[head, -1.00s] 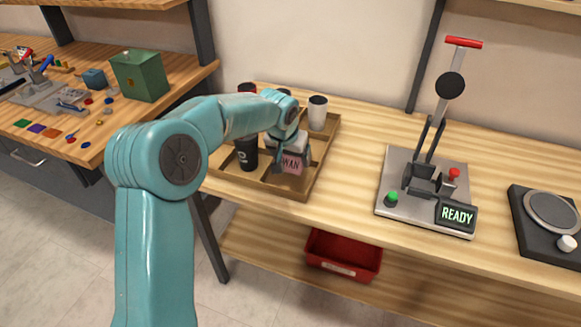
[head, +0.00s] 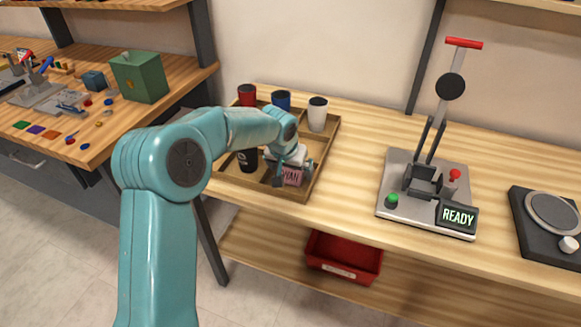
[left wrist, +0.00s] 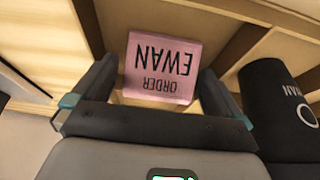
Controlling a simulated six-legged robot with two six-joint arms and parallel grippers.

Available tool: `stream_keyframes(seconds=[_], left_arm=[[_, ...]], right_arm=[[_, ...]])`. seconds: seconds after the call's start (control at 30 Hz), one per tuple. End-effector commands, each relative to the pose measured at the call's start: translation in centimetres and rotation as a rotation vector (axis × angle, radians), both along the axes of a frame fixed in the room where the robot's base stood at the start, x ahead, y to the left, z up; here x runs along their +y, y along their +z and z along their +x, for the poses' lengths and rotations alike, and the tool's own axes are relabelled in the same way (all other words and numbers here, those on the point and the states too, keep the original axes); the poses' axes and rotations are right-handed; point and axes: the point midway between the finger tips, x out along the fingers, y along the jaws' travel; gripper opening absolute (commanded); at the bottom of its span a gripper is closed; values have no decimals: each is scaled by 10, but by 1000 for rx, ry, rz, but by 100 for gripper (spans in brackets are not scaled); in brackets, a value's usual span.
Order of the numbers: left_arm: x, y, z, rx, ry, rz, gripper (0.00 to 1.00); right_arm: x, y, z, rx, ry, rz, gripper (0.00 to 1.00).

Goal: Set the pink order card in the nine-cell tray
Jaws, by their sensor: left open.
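The pink order card (head: 292,177), marked EWAN, is at the front right of the wooden nine-cell tray (head: 325,150). My left gripper (head: 294,172) is right at the card and partly covers it. In the left wrist view the card (left wrist: 160,68) is between the two fingers of the left gripper (left wrist: 155,85), with a gap on each side, so the gripper is open. The card's lower edge and what it rests on are hard to make out. My right gripper is not in view.
The tray also holds a red cup (head: 247,95), a blue cup (head: 281,100), a white cup (head: 317,114) and a black cup (head: 247,158). The black cup is close beside a finger in the left wrist view. A lever press (head: 425,190) stands to the right, with clear bench between.

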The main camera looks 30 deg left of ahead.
Motion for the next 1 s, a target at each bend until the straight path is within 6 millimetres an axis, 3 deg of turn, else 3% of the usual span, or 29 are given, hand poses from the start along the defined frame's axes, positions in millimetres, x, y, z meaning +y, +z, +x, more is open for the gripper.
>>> stream_keyframes(seconds=[0.5,0.7,1.0], left_arm=[[-9,97,-38,-2,0,0,100],[-11,111,-44,-1,0,0,100],[-11,112,-45,0,0,0,100]], right_arm=[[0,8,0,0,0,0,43],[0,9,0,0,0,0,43],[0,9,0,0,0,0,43]])
